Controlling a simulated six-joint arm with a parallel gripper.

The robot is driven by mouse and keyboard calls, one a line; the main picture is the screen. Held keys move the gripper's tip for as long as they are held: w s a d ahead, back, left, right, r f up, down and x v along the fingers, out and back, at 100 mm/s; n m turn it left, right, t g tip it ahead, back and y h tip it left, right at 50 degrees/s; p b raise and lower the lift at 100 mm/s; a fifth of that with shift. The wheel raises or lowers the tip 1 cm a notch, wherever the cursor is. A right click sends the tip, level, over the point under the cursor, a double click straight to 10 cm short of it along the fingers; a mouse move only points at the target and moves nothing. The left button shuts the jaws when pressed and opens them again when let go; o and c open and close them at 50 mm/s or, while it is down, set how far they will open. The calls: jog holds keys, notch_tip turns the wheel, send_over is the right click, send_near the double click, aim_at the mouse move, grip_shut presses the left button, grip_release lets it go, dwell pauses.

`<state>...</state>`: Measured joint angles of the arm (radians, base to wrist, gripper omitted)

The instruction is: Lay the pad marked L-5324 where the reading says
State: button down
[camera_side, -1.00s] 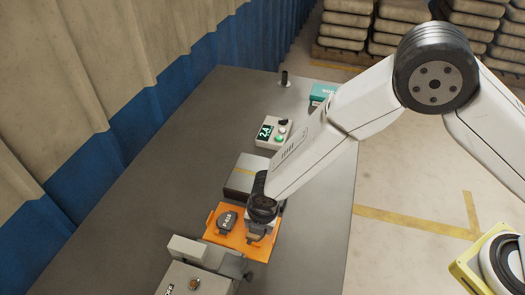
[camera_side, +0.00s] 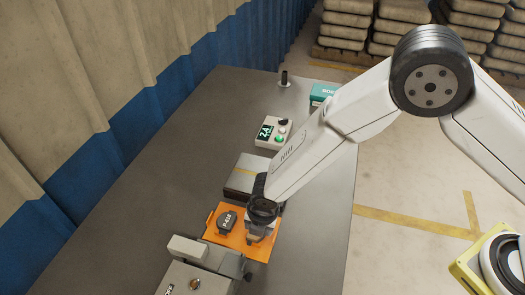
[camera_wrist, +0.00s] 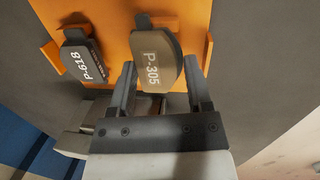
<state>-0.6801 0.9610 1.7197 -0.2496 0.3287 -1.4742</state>
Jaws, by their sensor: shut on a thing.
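My gripper (camera_wrist: 160,88) is shut on a brown-grey pad marked P-305 (camera_wrist: 156,58), with a finger on each side of its near end. The pad is at the orange tray (camera_wrist: 113,45); whether it rests there or is just lifted is unclear. A dark pad marked P-618 (camera_wrist: 84,62) lies on the tray to its left. In the side view, the gripper (camera_side: 256,238) is over the right part of the tray (camera_side: 235,246), and the dark pad (camera_side: 227,221) is to its left. No marking L-5324 is readable. A meter (camera_side: 273,133) has a lit green display that seems to read 2.4.
A grey fixture (camera_side: 196,275) stands in front. A teal box (camera_side: 322,93) and a dark upright post (camera_side: 284,78) are at the back. The left of the table (camera_side: 150,190) is clear.

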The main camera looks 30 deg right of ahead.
jog(key=shift+f, duration=0.1)
grip_release()
jog(key=shift+s+r, duration=0.2)
jog(key=shift+r, duration=1.1)
jog(key=shift+s+r, duration=0.25)
jog(key=shift+r, duration=1)
jog(key=shift+s+r, duration=0.2)
jog(key=shift+r, duration=1.1)
